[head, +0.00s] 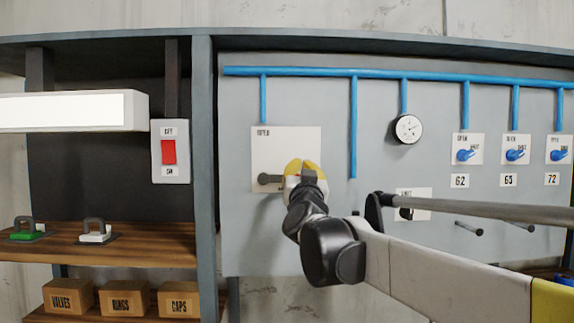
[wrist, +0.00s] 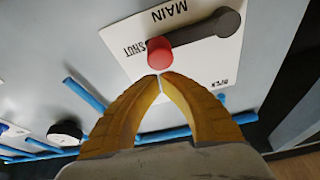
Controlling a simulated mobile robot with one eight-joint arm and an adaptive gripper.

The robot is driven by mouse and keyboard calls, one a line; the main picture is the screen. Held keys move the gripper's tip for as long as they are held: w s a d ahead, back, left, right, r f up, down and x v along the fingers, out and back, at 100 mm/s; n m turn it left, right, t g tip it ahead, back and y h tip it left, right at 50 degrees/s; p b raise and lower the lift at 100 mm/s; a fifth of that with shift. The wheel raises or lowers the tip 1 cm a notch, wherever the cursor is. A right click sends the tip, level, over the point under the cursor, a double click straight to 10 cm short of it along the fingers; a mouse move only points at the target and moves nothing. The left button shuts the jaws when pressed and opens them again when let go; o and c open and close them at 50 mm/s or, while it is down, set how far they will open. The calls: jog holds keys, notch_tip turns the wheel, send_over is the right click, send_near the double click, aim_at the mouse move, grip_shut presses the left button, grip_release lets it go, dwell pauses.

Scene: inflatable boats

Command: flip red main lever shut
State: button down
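The main lever has a red knob (wrist: 160,53) and a dark grey arm (wrist: 204,32) on a white plate (head: 285,143) marked MAIN, SHUT and OPEN. In the wrist view the knob lies beside the word SHUT. In the head view the grey lever (head: 268,179) runs level to the right from its pivot, and the knob is hidden behind my gripper. My gripper (head: 303,164) has yellow fingers with their tips together, holding nothing. In the wrist view the fingertips (wrist: 159,77) are right at the knob's edge; I cannot tell whether they touch it.
Blue pipes (head: 300,72) and a round gauge (head: 407,128) are on the grey panel. Several small blue valves (head: 466,155) are at right. A red rocker switch (head: 168,152) and shelves (head: 120,245) are at left. Pegs (head: 468,229) stick out below right, near my arm.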

jog(key=shift+d+f, duration=0.15)
jog(key=shift+f, duration=0.3)
jog(key=shift+s, duration=0.1)
jog(key=r+p, duration=0.1)
jog(key=r, duration=0.1)
jog(key=d+r+p, duration=0.1)
jog(key=r+p, duration=0.1)
jog(key=shift+d+r, duration=0.1)
jog(key=shift+r, duration=0.25)
jog(key=b+v, duration=0.2)
jog(key=v, duration=0.8)
jog(key=shift+a+f+b, duration=0.25)
jog(key=shift+f+b, duration=0.05)
jog(key=shift+f, duration=0.05)
